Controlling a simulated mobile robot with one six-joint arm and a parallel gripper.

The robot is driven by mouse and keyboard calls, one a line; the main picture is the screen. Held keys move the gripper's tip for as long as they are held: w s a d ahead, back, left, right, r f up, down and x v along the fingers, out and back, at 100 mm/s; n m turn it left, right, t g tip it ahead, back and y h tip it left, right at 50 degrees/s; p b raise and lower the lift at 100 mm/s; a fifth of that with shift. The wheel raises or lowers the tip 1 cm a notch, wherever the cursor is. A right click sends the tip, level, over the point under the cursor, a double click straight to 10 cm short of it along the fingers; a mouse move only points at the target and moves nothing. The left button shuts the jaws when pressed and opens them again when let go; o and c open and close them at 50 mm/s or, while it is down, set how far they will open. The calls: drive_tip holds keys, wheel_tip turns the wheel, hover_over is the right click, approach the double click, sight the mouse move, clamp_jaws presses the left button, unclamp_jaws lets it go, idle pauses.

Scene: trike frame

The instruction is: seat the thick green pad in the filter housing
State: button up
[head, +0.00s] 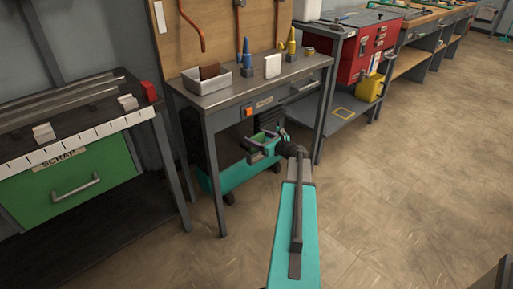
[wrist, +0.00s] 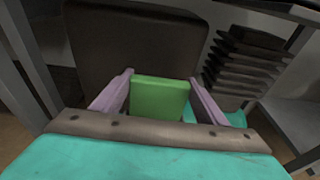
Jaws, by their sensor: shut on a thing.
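My gripper (head: 260,143) is shut on the thick green pad (wrist: 160,98), in front of the bench's lower opening. In the wrist view the pad sits squarely between my two pale fingers (wrist: 160,79), its broad face toward the camera. Beyond it is a dark, round-cornered square part (wrist: 136,38), which may be the filter housing; its inside is not clear. I cannot tell the gap between pad and dark part. Black fins (wrist: 245,62) and a teal tank (wrist: 237,118) of a machine show to the right; its teal tank also shows in the head view (head: 238,174).
The bench top (head: 235,92) above carries a grey bin (head: 206,80), blue and yellow bottles and a white block. Its front leg (head: 215,180) stands left of my gripper. A green scrap drawer (head: 66,185) is at left. The floor at right is clear.

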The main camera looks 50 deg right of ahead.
drive_tip(key=shift+f+b, duration=0.65)
drive_tip(key=shift+f, duration=1.75)
drive_tip(key=shift+f, duration=0.15)
drive_tip(key=o, duration=1)
drive_tip(key=shift+r, duration=0.2)
drive_tip(key=p+v, duration=0.2)
drive_tip(key=v, duration=1)
